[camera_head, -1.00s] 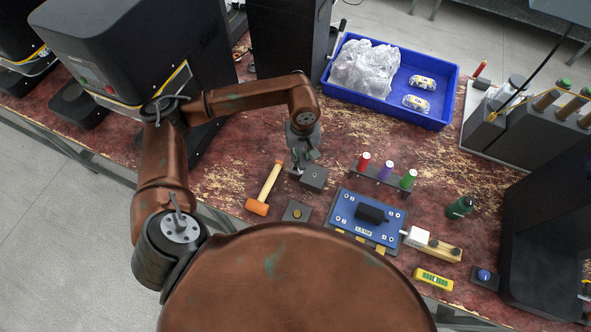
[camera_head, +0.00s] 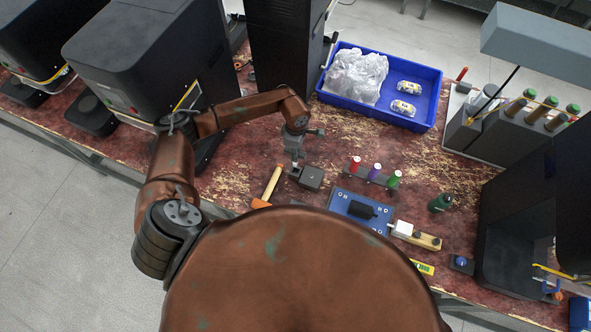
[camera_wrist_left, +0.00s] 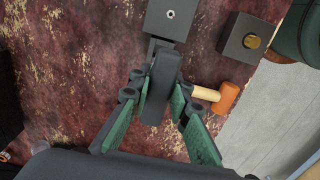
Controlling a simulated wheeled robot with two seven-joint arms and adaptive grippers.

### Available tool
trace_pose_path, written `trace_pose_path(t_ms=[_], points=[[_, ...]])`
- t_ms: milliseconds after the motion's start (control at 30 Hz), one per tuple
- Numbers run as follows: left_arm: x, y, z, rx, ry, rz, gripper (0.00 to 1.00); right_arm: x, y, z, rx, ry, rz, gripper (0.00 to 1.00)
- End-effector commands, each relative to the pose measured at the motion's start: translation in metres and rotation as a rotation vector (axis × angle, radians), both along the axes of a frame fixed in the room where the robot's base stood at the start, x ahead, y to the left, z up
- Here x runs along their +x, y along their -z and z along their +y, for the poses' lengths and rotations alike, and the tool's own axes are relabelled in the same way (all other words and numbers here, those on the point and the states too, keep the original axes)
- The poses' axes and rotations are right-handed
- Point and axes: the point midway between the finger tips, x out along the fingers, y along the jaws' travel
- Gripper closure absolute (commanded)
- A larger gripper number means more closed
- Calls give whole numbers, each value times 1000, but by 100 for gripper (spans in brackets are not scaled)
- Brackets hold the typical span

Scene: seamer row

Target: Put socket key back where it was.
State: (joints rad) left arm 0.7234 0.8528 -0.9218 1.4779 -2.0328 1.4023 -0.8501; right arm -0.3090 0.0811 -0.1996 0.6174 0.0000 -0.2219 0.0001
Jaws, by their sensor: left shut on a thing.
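My left gripper (camera_head: 294,156) points down over the worn red bench. In the left wrist view its green-padded fingers (camera_wrist_left: 158,112) are shut on a dark grey piece, taken to be the socket key (camera_wrist_left: 160,88). The key lies beside a dark grey block (camera_head: 311,177). In the left wrist view the block (camera_wrist_left: 172,18) has a small light round mark in its top. The key's far end meets or overlaps the block's edge there; I cannot tell whether they touch. In the head view the key is mostly hidden by the gripper. My right gripper is not in view.
An orange-headed hammer (camera_head: 271,186) lies left of the block. A rack with red, purple and green bottles (camera_head: 374,178) and a blue fixture plate (camera_head: 342,203) are to the right. A blue tray (camera_head: 428,110) stands behind. Bench between gripper and tray is clear.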

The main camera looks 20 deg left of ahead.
Motion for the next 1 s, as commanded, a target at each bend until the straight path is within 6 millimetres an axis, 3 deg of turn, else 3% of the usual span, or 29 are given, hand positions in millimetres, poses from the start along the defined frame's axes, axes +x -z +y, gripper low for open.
trace_pose_path(t_ms=[200,367,600,867,900,1000], points=[[-1,40,-1,-2,-1,3,100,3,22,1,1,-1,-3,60],[-1,54,-1,-1,1,1,100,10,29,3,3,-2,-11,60],[-2,93,0,1,0,5,100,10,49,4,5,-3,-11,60],[-1,95,1,3,0,2,100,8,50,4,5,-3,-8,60],[-1,95,2,3,0,2,81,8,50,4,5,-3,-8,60],[-1,95,1,3,1,2,74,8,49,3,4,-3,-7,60]])
